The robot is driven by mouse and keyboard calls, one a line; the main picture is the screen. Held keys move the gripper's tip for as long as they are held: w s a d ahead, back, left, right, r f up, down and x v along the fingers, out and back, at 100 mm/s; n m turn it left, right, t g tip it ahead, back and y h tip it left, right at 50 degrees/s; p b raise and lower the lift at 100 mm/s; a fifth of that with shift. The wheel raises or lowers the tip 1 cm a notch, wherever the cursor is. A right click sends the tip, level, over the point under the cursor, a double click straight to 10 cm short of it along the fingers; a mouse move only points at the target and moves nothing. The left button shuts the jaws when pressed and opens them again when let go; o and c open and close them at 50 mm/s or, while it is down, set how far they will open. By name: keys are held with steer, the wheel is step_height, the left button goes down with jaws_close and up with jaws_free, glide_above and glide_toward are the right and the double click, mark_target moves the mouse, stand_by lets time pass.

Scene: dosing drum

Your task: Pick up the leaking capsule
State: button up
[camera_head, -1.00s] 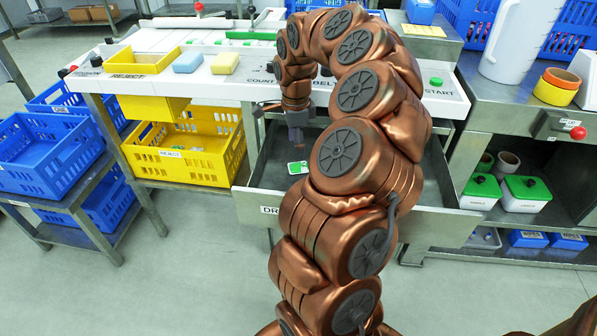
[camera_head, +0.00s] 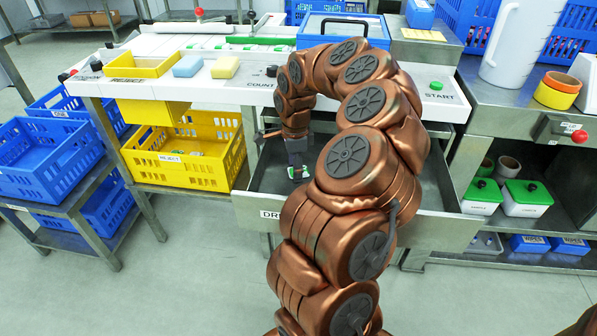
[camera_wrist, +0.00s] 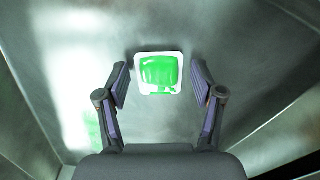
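The capsule (camera_wrist: 158,74) is a small white-rimmed square with a green middle, lying on the metal floor of the open drawer (camera_head: 262,208). In the wrist view it sits between and slightly beyond the fingertips of my gripper (camera_wrist: 159,84), with a gap on both sides. My gripper is open and empty. In the head view my gripper (camera_head: 298,168) points down into the drawer, right over the capsule (camera_head: 299,174), which is partly hidden. A faint green patch (camera_wrist: 92,130) shows on the metal to the left in the wrist view; I cannot tell whether it is a leak or a reflection.
Drawer walls surround my gripper. Above the drawer is the white bench (camera_head: 250,88) with a yellow reject tray (camera_head: 143,64). A yellow reject crate (camera_head: 185,168) stands left of the drawer. A steel table with a white jug (camera_head: 512,40) stands right.

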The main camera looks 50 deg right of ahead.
steer(key=c, duration=0.6)
steer(key=shift+c, duration=0.2)
